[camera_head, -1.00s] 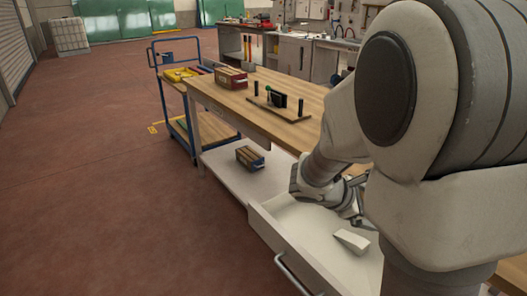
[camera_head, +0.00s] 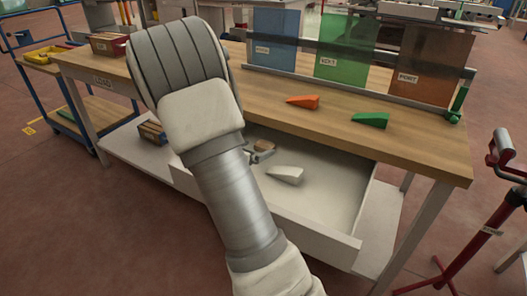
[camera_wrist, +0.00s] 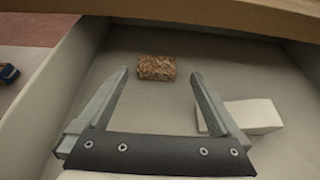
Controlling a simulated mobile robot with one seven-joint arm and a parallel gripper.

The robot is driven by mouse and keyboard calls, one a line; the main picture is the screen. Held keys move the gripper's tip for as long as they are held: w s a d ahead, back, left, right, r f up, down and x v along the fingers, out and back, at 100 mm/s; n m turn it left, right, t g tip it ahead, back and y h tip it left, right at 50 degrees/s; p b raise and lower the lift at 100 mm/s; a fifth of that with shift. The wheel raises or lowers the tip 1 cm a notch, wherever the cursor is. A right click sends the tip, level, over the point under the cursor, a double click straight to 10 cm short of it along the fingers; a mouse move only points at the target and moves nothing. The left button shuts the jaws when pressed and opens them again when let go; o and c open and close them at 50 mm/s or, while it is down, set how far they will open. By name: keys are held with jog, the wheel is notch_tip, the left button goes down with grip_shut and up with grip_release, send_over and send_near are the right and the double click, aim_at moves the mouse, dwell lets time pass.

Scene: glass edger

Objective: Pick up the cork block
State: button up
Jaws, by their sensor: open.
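The cork block (camera_wrist: 156,68) is a small speckled brown block lying on the floor of the open pale drawer (camera_wrist: 70,90). In the wrist view it is beyond and between my fingertips, apart from both fingers. My gripper (camera_wrist: 160,74) is open and empty, with its fingers reaching into the drawer. In the head view the cork block (camera_head: 264,145) shows small and brown near the drawer's back, under the bench top's edge. My gripper (camera_head: 262,156) is there beside it, and my arm hides part of that area.
A white wedge (camera_wrist: 252,116) lies in the drawer by my right finger; the head view shows it too (camera_head: 286,174). The wooden bench top (camera_head: 420,150) overhangs the drawer's back. An orange wedge (camera_head: 303,102) and a green wedge (camera_head: 370,119) lie on it. A red stand (camera_head: 485,225) is at right.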

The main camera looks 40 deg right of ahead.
aim_at(265, 144)
jog(key=x, duration=0.2)
jog(key=b+x, duration=0.1)
jog(key=x, duration=0.1)
jog(key=b+x, duration=0.1)
jog(key=x, duration=0.1)
jog(key=shift+w+f, duration=0.1)
jog(key=shift+w, duration=0.25)
jog(key=shift+c, duration=0.2)
jog(key=c, duration=1.2)
